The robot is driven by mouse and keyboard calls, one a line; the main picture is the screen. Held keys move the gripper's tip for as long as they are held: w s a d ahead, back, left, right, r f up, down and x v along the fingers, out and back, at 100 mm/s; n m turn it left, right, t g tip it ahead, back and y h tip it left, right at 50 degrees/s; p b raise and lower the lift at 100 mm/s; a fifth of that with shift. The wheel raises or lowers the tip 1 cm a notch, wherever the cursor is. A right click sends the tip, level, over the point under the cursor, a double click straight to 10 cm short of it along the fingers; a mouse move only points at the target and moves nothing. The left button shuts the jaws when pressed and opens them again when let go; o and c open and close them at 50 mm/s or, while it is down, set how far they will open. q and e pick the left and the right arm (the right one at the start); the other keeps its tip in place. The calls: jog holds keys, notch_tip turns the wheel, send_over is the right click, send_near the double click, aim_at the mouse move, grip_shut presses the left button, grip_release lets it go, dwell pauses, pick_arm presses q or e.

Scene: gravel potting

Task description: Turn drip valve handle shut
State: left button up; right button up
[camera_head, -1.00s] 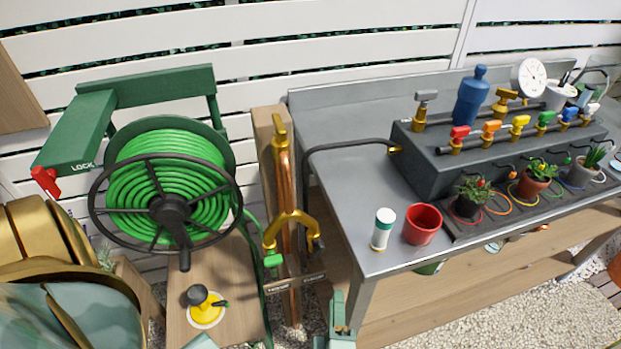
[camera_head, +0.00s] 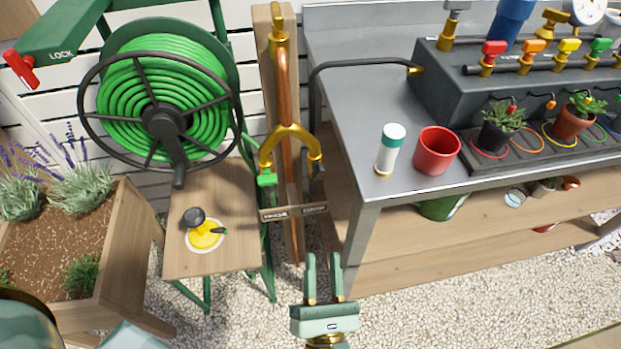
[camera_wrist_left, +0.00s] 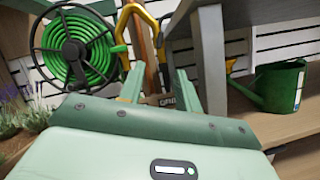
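Several coloured tap handles sit on a dark pipe along the grey block, among them red (camera_head: 494,47), orange (camera_head: 534,46), yellow (camera_head: 569,45) and green (camera_head: 600,45). A brass Y-shaped splitter (camera_head: 290,136) is on the copper pipe (camera_head: 284,90) against the wooden post, with a green fitting (camera_head: 267,180) on its left branch. A small two-part label plate (camera_head: 293,212) is below it; I cannot read it surely. My left gripper (camera_head: 323,264) is open and empty, below and right of the plate, touching nothing. Its fingers show apart in the left wrist view (camera_wrist_left: 160,88). My right gripper is out of view.
The metal bench (camera_head: 365,120) carries a white-green bottle (camera_head: 391,148) and a red pot (camera_head: 437,150) near its front corner. A green hose reel (camera_head: 160,95) stands left, above a wooden shelf (camera_head: 215,265). A black hose arches beside the post. The gravel around my gripper is clear.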

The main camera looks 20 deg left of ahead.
aim_at(319, 177)
pick_arm(q)
jog(key=p+x, duration=0.4)
jog(key=x, duration=1.1)
jog(key=shift+a, duration=0.15)
jog(key=shift+w+a+r, duration=0.15)
jog(key=shift+w+a, duration=0.05)
jog(key=shift+w, duration=0.35)
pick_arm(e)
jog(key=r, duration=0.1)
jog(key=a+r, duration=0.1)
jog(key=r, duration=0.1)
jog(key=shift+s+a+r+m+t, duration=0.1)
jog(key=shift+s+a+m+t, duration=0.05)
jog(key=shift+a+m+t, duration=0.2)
pick_arm(q)
grip_shut()
